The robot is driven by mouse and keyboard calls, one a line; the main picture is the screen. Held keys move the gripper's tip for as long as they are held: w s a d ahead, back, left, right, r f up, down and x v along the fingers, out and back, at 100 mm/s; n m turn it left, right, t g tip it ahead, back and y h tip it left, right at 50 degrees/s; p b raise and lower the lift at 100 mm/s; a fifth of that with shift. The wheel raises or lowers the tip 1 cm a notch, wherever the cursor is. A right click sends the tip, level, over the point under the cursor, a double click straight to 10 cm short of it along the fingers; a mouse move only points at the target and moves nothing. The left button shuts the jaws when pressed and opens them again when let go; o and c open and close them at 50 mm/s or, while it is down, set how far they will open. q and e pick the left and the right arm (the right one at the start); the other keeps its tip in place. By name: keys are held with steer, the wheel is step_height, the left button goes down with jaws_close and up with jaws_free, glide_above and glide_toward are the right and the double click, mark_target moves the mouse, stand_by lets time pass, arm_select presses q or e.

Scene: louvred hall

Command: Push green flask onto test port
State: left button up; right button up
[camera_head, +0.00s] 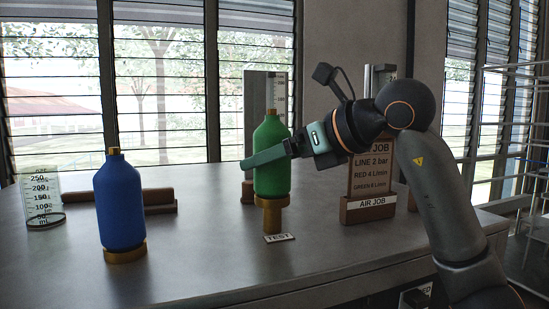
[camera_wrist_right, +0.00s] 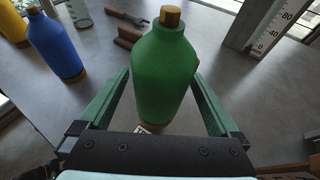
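The green flask (camera_head: 272,160), with a brass cap, stands upright over a narrow brass-coloured test port (camera_head: 272,217), with its base at the port's upper ring. A TEST label (camera_head: 279,238) lies in front. My right gripper (camera_wrist_right: 162,92) reaches in from the right. Its green fingers lie along both sides of the flask's body, and the near finger crosses its front in the head view. The left gripper is not in view.
A blue flask (camera_head: 119,205) stands on a brass base at left, near a glass beaker (camera_head: 41,200). A sign board (camera_head: 372,165) stands right of the port, a vertical scale (camera_wrist_right: 268,25) behind.

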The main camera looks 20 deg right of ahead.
mark_target(281, 129)
steer(key=s+r+p, duration=0.1)
steer(key=r, duration=0.1)
steer(key=s+d+r+p, duration=0.1)
steer(key=r, duration=0.1)
steer(key=s+d+r+p, duration=0.1)
steer(key=p, duration=0.1)
steer(key=shift+s+r, duration=0.15)
steer(key=shift+r, duration=0.25)
steer(key=shift+s+d, duration=0.15)
steer(key=b+v, duration=0.2)
steer(key=v, duration=1)
